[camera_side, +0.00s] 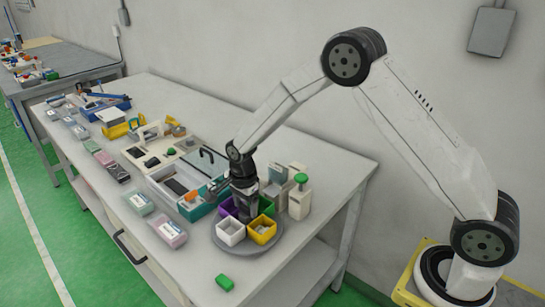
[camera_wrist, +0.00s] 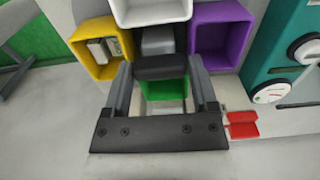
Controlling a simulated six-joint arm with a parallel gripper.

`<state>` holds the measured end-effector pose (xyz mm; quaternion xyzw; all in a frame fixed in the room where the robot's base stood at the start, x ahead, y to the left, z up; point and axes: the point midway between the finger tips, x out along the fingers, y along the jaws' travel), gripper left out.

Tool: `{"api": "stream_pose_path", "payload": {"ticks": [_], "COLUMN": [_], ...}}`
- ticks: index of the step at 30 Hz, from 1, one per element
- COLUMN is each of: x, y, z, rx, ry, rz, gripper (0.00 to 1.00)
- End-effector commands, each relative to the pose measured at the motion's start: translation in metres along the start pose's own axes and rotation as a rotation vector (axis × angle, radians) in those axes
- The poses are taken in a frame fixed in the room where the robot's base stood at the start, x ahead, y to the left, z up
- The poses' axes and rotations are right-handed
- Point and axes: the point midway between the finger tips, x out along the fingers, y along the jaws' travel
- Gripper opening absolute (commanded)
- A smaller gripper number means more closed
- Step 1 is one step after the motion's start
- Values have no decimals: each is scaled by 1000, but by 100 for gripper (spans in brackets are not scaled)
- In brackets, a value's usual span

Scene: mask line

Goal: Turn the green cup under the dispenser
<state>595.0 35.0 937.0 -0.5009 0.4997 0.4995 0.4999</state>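The green cup (camera_wrist: 165,88) shows between my gripper's fingers in the wrist view. In the side view a bit of the green cup (camera_side: 267,205) shows on the round grey turntable (camera_side: 268,247), on the side toward the pale dispenser (camera_side: 299,205) with its green top. A white cup (camera_side: 231,231), a yellow cup (camera_side: 262,230) and a purple cup (camera_side: 227,207) share the turntable. My gripper (camera_wrist: 163,72) points down over the turntable's middle, fingers apart, with a dark block between the tips. I cannot tell whether they press on it.
A teal unit (camera_wrist: 288,50) with white dials stands close to the purple cup. A small red piece (camera_wrist: 242,124) lies near it. Trays and small boxes (camera_side: 139,203) fill the left side.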

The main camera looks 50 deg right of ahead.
Motion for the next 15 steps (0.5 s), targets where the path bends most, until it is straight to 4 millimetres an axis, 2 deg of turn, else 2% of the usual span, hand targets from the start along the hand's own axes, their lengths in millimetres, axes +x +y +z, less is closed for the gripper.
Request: {"api": "stream_pose_path", "payload": {"ticks": [1,2,10,15], "x": [-1,-1,0,-7], "y": [-1,0,0,0], "z": [0,0,0,0], "rx": [0,0,1,1], "ry": [0,0,-1,-1], "rz": [-2,-2,0,0], "gripper": [93,100,100,100]}}
